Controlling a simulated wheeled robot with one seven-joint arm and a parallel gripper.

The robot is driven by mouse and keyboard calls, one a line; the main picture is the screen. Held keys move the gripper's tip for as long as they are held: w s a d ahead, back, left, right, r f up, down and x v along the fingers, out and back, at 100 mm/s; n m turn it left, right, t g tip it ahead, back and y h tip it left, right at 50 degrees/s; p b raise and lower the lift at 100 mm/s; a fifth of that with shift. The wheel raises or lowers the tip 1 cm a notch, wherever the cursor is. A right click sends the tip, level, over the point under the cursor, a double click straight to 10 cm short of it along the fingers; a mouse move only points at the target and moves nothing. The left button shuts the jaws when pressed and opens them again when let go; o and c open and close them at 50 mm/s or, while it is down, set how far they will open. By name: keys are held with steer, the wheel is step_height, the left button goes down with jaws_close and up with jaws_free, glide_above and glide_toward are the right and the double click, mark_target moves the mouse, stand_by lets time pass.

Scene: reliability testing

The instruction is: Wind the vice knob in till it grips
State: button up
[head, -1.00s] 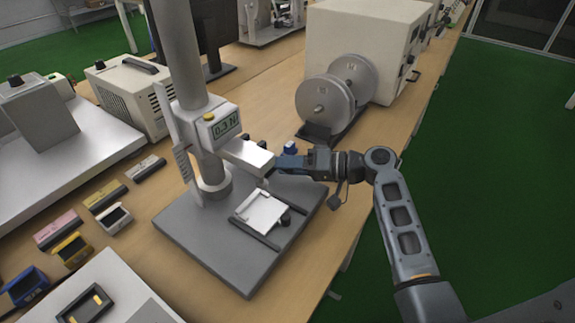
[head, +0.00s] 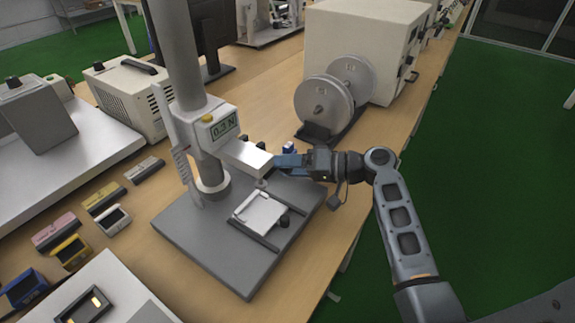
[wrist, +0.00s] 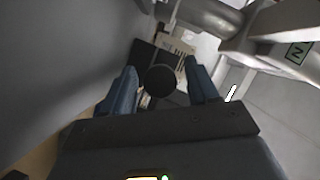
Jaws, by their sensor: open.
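The vice is a pale plate (head: 262,211) between dark rails on the grey base of a test stand. Its dark round knob (head: 283,221) sits at the plate's right side in the head view. In the wrist view a black round knob (wrist: 161,82) shows between my two blue fingers, with a gap on each side. Part of the pale plate (wrist: 180,48) shows beyond it. My gripper (head: 280,161) is open and empty, beside the stand's head. In the head view it appears above the knob; the exact distance is unclear.
The stand's force gauge (head: 217,129) and its projecting arm (head: 246,154) are close to my fingers. The grey base plate (head: 215,252) lies around the vice. A double-wheel device (head: 323,105) stands behind my gripper. Several small coloured blocks lie at the left.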

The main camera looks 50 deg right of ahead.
steer(key=v, duration=0.7)
steer(key=shift+s+d+b, duration=0.15)
steer(key=shift+s+b, duration=0.15)
steer(key=shift+s, duration=0.1)
steer(key=shift+r, duration=0.1)
steer(key=shift+r+n+p, duration=0.2)
steer(key=shift+n+p, duration=0.1)
steer(key=shift+p, duration=0.1)
steer(key=shift+s+a+n+g+h+p, duration=0.15)
steer(key=shift+a+n+g+h+p, duration=0.15)
steer(key=shift+a+n+p, duration=0.15)
steer(key=shift+x, duration=3.8)
steer(key=shift+d+f, duration=0.1)
steer(key=shift+d, duration=0.05)
steer(key=shift+c, duration=0.2)
